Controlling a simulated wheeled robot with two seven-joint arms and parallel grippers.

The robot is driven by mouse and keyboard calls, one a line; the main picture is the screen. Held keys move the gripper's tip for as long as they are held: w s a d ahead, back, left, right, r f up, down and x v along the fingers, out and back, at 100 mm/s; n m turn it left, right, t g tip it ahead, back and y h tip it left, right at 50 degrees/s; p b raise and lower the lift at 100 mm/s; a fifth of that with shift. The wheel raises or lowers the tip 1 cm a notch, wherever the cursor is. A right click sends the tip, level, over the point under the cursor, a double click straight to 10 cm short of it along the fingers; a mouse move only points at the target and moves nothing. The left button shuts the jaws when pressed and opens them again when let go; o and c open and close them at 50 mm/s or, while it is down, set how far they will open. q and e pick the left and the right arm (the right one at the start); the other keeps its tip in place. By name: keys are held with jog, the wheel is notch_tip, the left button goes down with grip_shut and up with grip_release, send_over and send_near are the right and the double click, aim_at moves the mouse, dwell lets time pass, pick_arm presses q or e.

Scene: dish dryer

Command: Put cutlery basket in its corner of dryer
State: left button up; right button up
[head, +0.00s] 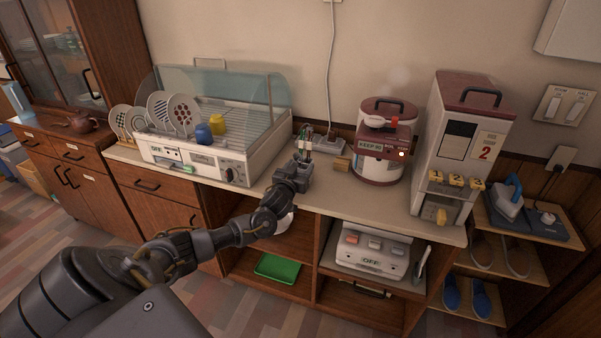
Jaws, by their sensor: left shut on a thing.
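The dish dryer (193,158) stands on the left part of the counter, with its clear lid raised. Several plates (158,108) stand at its left end, and a blue cup (203,133) and a yellow cup (218,125) sit at its front. My left gripper (303,164) is to the right of the dryer, near the counter's front edge, shut on the small cutlery basket (305,146). Thin cutlery with coloured ends sticks up from the basket. The gripper hides its lower part, so I cannot tell whether it touches the counter. My right gripper is not in view.
Behind the basket lies a power strip (327,147) with a cord up the wall. A red-and-white rice cooker (382,167) and a tall dispenser (450,150) stand to the right. A teapot (83,121) is at far left. Bare counter (340,200) lies in front of the cooker.

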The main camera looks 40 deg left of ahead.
aim_at(298, 161)
pick_arm(q)
jog(key=shift+r, duration=0.15)
